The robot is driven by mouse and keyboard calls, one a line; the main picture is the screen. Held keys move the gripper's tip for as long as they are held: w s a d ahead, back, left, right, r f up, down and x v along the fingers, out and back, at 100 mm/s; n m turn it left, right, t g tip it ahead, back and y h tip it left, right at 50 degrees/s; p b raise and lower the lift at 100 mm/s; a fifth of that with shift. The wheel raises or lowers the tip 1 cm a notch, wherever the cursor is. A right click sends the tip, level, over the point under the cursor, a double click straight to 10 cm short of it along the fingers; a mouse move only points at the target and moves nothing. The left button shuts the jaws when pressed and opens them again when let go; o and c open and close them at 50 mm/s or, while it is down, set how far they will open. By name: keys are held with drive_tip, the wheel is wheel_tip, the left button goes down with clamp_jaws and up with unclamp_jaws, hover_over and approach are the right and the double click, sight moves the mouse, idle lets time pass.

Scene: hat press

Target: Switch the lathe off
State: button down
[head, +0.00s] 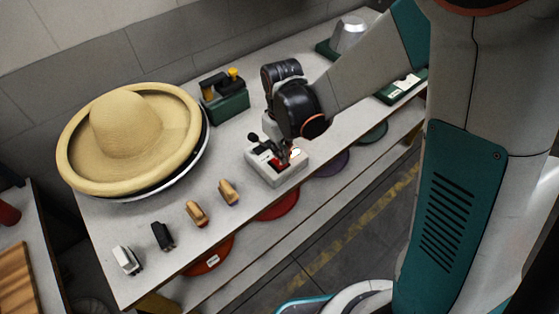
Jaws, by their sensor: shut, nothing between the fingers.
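A pale switch box (281,179) sits near the front edge of the bench, with a dark knobbed lever, a red part and a bright white spot on its top. My gripper (286,158) is shut and empty, pointing down right over the box top. Its fingertips are at or just above the red part; I cannot tell whether they touch. My wrist and fingers hide part of the box top, so the switch's position is unclear. I cannot tell for sure which thing is the lathe.
A straw hat (135,135) rests on a round dark-rimmed base at the left of the bench (160,225). A green machine (224,98) with a yellow knob stands behind. Several small blocks, including a tan one (228,192), line the front. Coloured discs lie on the lower shelf.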

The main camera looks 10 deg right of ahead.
drive_tip(key=shift+f+b, duration=1.2)
drive_tip(key=shift+f, duration=0.2)
idle(0.9)
drive_tip(key=shift+r, duration=0.2)
drive_tip(key=shift+r+p, duration=2.4)
drive_tip(key=shift+r, duration=1)
